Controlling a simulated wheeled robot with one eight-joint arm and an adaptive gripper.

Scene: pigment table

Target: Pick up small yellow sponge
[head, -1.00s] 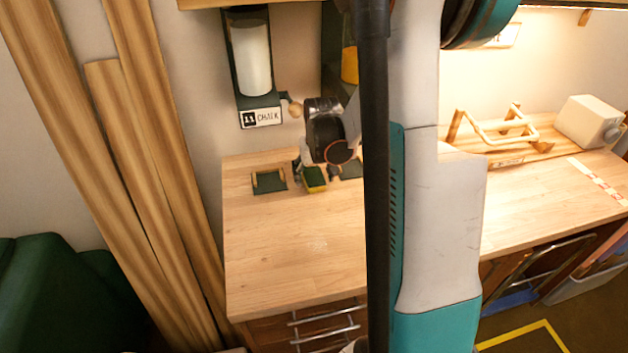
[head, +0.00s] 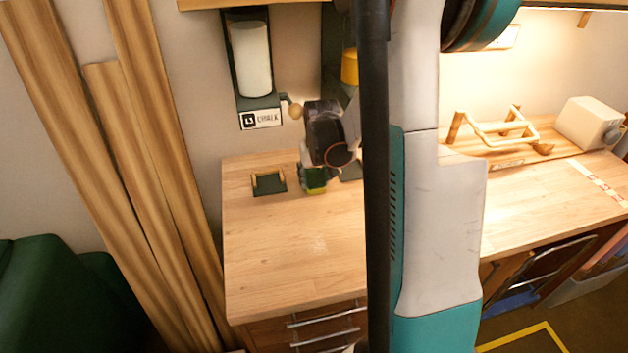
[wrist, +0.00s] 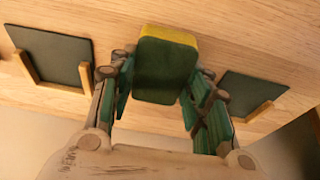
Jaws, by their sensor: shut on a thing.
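The small yellow sponge (head: 314,186) is at the back left of the wooden table, under my gripper (head: 312,176). It has a dark green top and a yellow body. In the wrist view the sponge (wrist: 166,68) sits between the two green fingers of my gripper (wrist: 158,98), which is shut on it. A yellow edge shows along its far side. The head view is too small to tell whether the sponge touches the table.
A dark green pad with wooden edging (head: 268,182) lies left of the sponge, and another (wrist: 248,92) lies to the right in the wrist view. A chalk dispenser (head: 254,62) hangs on the wall behind. The table front (head: 290,250) is clear. My arm hides the table's middle.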

